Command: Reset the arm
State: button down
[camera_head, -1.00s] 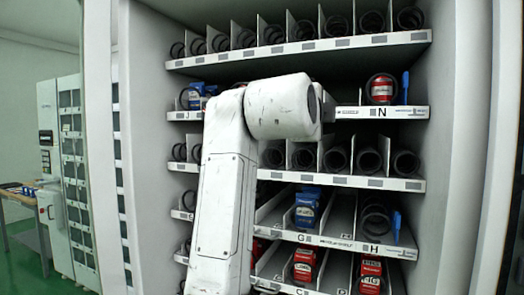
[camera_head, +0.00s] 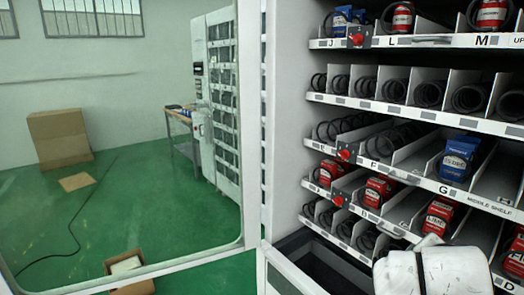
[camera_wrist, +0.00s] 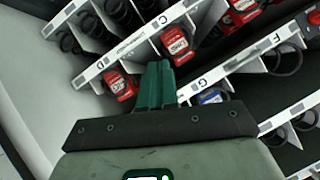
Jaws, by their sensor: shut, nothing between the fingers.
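My gripper (camera_wrist: 157,84) shows in the wrist view with its two green fingers closed together and nothing between them. It points toward the vending machine shelves, with red packs (camera_wrist: 176,46) and a blue pack (camera_wrist: 211,97) around it in the picture. I cannot tell how far the fingertips are from the shelves. In the head view my white arm (camera_head: 432,268) shows at the bottom right, in front of the lower shelves. My gripper is outside the head view.
The vending machine shelves hold a blue pack (camera_head: 460,158), several red packs (camera_head: 436,216) and black coils (camera_head: 430,93). A dark bin (camera_head: 318,262) lies below. At left are an open glass door, a cardboard box (camera_head: 60,138) and green floor.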

jog(key=s+a+f+n+g+y, duration=0.3)
jog(key=s+f+n, duration=0.2)
jog(key=s+f, duration=0.6)
jog(key=s+a+f+n+g+y, duration=0.2)
jog(key=s+f+n, duration=0.2)
jog(key=s+f, duration=0.8)
jog(key=s+a+f+n+g+y, duration=0.2)
jog(key=s+f, duration=0.4)
jog(key=s, duration=0.4)
jog(key=a+n+g, duration=0.1)
jog(key=a+n, duration=0.1)
jog(key=shift+a+f+y, duration=0.3)
jog(key=shift+a+f, duration=0.05)
jog(key=shift+a, duration=0.05)
